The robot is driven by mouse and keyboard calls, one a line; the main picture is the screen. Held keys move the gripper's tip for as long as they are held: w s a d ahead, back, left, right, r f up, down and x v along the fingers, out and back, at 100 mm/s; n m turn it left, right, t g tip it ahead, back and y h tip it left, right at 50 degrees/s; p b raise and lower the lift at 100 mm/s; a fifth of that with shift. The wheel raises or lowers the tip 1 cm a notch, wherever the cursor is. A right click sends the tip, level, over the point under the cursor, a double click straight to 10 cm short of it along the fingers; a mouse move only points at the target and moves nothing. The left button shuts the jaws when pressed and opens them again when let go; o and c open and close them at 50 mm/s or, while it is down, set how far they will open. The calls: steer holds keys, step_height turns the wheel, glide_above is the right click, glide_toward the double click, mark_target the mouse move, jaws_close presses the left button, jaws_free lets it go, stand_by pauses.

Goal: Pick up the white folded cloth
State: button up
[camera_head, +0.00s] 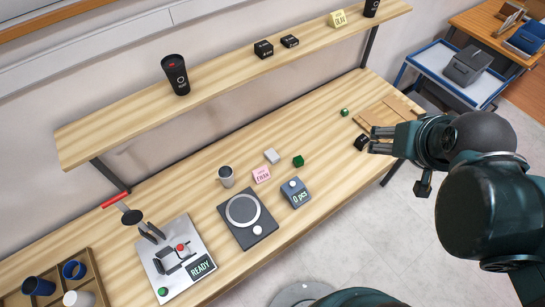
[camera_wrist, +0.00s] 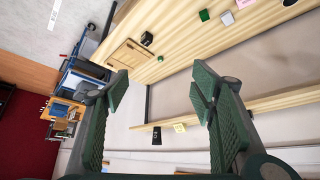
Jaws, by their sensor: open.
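The white folded cloth (camera_head: 271,156) looks like a small pale block on the wooden table, between the pink block and the green cube. It also shows in the wrist view (camera_wrist: 227,18) near the top edge, small and with little detail. My gripper (camera_head: 373,140) is at the table's right end, well to the right of the cloth. In the wrist view my gripper (camera_wrist: 160,88) has its two green fingers wide apart, with nothing held between them.
Near the cloth are a pink block (camera_head: 261,175), a green cube (camera_head: 298,161), a grey cup (camera_head: 226,177) and a counter box (camera_head: 295,193). A black block (camera_head: 361,142) and wooden board (camera_head: 372,119) lie by my gripper. A shelf (camera_head: 225,82) runs above the table's back.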

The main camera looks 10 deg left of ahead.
steer(key=shift+o, duration=1)
steer(key=w+a+f+m+g+h+b, duration=0.1)
steer(key=w+a+f+m+g+b, duration=0.3)
steer(key=w+a+f+b, duration=1.2)
steer(key=w+a+f+m+h+b, duration=0.1)
steer(key=w+a+f+m+b, duration=0.1)
steer(key=a+f, duration=0.8)
steer(key=w+a+f+m+h+b, duration=0.1)
steer(key=w+a+f+m+b, duration=0.2)
steer(key=a+f, duration=0.8)
step_height(320, 180, down, 7)
steer(key=w, duration=0.2)
steer(key=shift+w+a+f+b, duration=0.15)
steer(key=shift+w+f+b, duration=0.05)
steer(key=shift+w+b, duration=0.2)
